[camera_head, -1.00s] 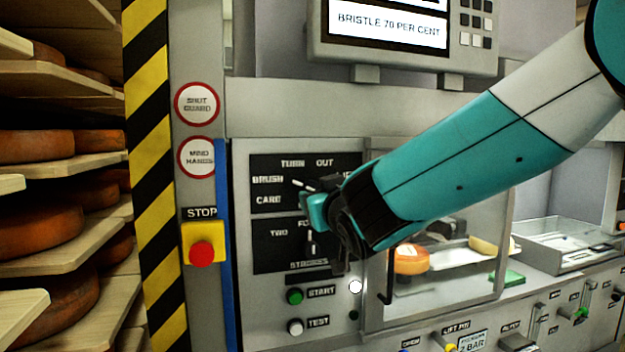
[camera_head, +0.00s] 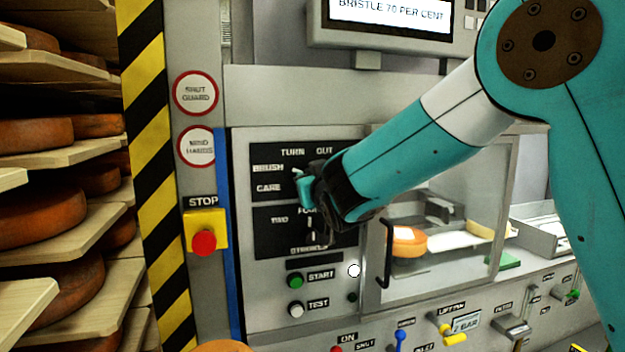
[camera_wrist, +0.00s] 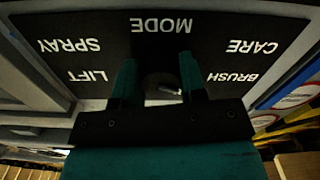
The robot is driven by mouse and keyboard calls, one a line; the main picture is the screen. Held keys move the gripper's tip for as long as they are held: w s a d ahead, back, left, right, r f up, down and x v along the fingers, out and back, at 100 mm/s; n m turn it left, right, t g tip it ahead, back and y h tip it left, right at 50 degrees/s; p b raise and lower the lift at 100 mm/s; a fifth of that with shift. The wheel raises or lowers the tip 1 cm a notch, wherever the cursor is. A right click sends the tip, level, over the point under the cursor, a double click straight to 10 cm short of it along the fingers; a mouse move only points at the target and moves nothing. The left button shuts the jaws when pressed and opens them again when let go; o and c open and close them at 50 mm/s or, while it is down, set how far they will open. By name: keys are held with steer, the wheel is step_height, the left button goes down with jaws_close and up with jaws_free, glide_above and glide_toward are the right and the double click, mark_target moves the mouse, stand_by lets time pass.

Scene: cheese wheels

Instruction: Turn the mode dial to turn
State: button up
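The mode panel (camera_head: 262,158) is a black plate with white words; TURN, OUT, BRUSH and CARE are readable in the head view. In the wrist view it appears upside down, with MODE, CARE, BRUSH, SPRAY and LIFT. In the head view my gripper (camera_head: 304,188) covers the dial.
Below is a strokes panel (camera_head: 275,240) with its own dial. Green START (camera_head: 296,281) and white TEST (camera_head: 296,310) buttons sit lower. A red stop button (camera_head: 204,242) is left. A clear guard door with a black handle (camera_head: 386,265) is right, cheese behind it.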

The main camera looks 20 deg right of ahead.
steer(key=shift+f+m+b, duration=0.15)
steer(key=shift+m+b, duration=0.15)
steer(key=shift+b, duration=0.5)
steer(key=shift+f+b, duration=0.1)
steer(key=shift+b, duration=0.4)
steer(key=m+b, duration=0.2)
steer(key=b, duration=0.2)
steer(key=shift+f, duration=0.15)
steer(key=m+b, duration=0.3)
steer(key=b, duration=0.2)
steer(key=shift+m, duration=0.4)
steer(key=m+b, duration=0.2)
steer(key=b, duration=0.1)
steer(key=shift+r, duration=0.35)
steer(key=shift+a+r+m, duration=0.1)
steer(key=shift+m, duration=0.2)
steer(key=o, duration=0.9)
